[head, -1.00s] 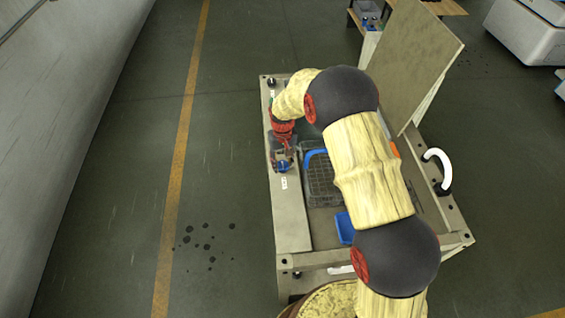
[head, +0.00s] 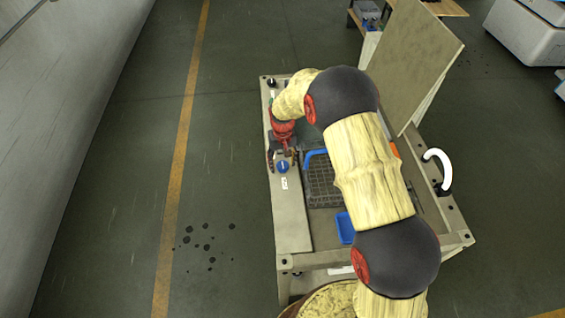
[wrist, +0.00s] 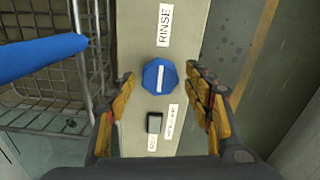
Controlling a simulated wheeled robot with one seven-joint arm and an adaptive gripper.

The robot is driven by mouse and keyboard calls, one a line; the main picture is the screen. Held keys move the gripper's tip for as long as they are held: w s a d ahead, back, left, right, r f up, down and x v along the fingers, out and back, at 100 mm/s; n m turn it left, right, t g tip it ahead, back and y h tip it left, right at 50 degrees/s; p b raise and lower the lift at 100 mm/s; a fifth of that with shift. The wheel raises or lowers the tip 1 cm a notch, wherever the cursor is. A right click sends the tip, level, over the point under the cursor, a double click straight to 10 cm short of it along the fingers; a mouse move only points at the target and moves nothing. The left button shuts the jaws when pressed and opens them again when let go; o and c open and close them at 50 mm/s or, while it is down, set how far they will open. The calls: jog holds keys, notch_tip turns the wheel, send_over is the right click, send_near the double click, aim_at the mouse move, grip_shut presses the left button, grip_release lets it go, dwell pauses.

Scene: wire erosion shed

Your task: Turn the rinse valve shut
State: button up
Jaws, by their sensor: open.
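The rinse valve is a blue, many-sided knob (wrist: 159,77) with a white bar across its top, beside a label reading RINSE (wrist: 165,25). In the wrist view the bar runs nearly up and down, along the panel strip. In the head view the knob (head: 282,167) sits on the left strip of the machine. My gripper (wrist: 159,74) is open, one finger on each side of the knob in the picture, with gaps on both sides. It seems not to touch the knob; I cannot tell how far above it the fingertips are. In the head view my gripper (head: 283,156) is just beyond the knob.
A small black switch (wrist: 154,122) with labels is close to the knob. A wire basket (wrist: 50,85) with a blue handle (wrist: 40,57) stands left of the strip in the wrist view. A blue tray (head: 345,228) and a raised panel (head: 415,65) are on the machine.

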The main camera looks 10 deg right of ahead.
aim_at(283, 164)
notch_tip(283, 164, up, 12)
dwell(0.8)
dwell(0.3)
